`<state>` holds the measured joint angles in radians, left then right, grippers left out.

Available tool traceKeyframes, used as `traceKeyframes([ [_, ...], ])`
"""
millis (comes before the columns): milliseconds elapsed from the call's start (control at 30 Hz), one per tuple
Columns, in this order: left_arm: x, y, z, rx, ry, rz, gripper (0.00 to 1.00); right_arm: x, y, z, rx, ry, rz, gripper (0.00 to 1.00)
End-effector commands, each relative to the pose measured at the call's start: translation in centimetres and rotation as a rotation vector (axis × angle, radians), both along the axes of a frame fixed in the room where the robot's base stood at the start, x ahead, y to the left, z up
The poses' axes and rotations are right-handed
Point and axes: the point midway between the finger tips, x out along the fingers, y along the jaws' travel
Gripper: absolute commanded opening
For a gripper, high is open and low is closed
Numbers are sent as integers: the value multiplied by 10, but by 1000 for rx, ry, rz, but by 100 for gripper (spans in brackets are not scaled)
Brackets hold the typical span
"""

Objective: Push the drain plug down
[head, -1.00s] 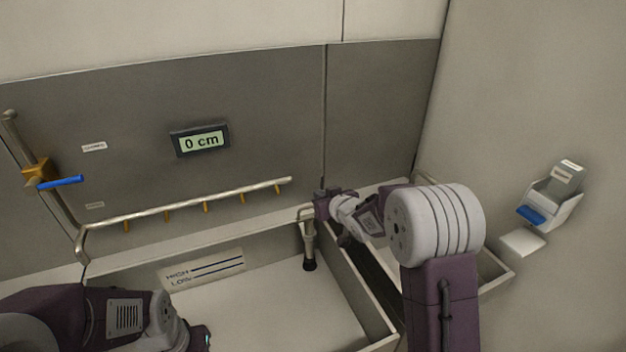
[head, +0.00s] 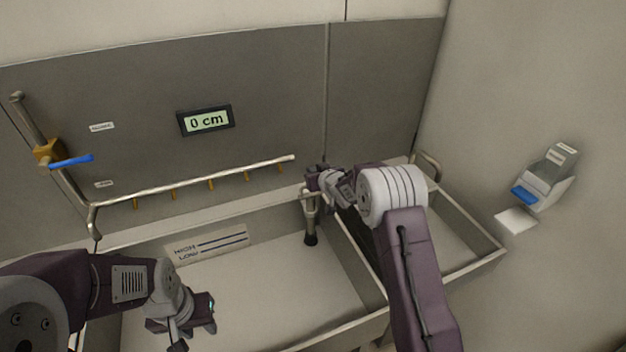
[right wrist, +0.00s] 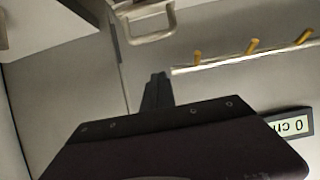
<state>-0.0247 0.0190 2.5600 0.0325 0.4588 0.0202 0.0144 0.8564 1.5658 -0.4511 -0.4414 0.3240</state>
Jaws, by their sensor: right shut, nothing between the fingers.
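The drain plug (head: 311,228) is an upright metal stem with a black foot, standing at the far right corner of the left basin. A pale bar crosses its top. A metal loop handle (right wrist: 150,24), which looks like its top, shows in the right wrist view. My right gripper (head: 312,178) is just above the plug's top in the head view. Its fingers (right wrist: 157,82) are shut and empty; I cannot tell whether they touch the handle. My left gripper (head: 182,330) hangs over the basin's front left, its fingertips hard to make out.
The basin (head: 340,333) has a HIGH/LOW label (head: 209,243). A spray rail (head: 190,187) with yellow nozzles runs along the back wall. A blue lever (head: 72,161) is at left. A display (head: 206,120) reads 0 cm. A blue-fronted dispenser (head: 541,184) hangs at right.

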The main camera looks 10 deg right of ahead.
Motion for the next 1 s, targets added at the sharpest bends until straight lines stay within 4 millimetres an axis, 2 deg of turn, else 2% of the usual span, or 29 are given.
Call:
traceKeyframes([
  [33,0,0,5,0,0,0,36,9,2,-4,-1,2,0,0],
  [133,0,0,6,0,0,0,36,4,1,-22,1,5,-1,0],
  [300,0,0,8,0,0,0,36,1,0,-39,-1,3,0,0],
  [700,0,0,8,0,0,0,36,0,0,-44,-1,0,0,0],
  [833,0,0,-4,0,0,0,36,0,0,-58,0,1,0,0],
  [1000,0,0,-31,0,0,0,36,0,0,-90,-1,3,0,0],
])
